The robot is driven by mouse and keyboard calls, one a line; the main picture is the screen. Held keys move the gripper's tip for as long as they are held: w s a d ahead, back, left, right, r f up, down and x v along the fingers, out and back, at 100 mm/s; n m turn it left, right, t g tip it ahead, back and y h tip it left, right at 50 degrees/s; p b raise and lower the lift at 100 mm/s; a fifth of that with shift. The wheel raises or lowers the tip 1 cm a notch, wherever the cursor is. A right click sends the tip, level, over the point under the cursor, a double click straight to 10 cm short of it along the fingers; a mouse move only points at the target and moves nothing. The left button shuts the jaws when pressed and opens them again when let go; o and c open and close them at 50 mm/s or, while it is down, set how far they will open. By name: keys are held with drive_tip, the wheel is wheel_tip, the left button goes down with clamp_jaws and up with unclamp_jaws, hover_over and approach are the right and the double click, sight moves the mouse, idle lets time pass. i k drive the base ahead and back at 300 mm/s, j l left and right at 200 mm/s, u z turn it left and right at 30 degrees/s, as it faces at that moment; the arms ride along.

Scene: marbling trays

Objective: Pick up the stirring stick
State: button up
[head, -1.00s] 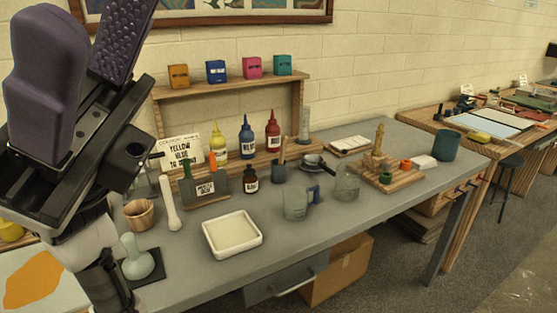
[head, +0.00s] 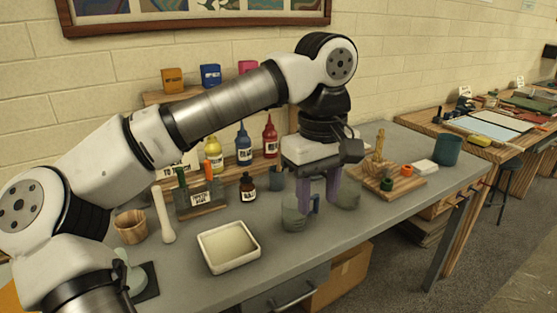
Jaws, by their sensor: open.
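My gripper (head: 318,205) points down with its two purple fingers apart and nothing visible between them. It is in front of or above the clear jug with the blue handle (head: 293,218) and a clear glass vessel (head: 348,194); I cannot tell its exact height. A small dark cup (head: 276,180) stands left of the gripper. A thin stick stood in this cup in the earlier view; now I cannot make it out clearly beside my gripper. I cannot tell for certain which thing is the stirring stick.
A white tray (head: 229,265) lies at the front of the grey table. A dark dropper bottle (head: 247,188), a tool block (head: 200,198), a wooden cup (head: 130,227) and a white pestle (head: 163,215) stand left. A wooden board (head: 405,188) with small items is right. The front right tabletop is clear.

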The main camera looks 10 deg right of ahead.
sight(280, 168)
drive_tip(key=i, duration=1.35)
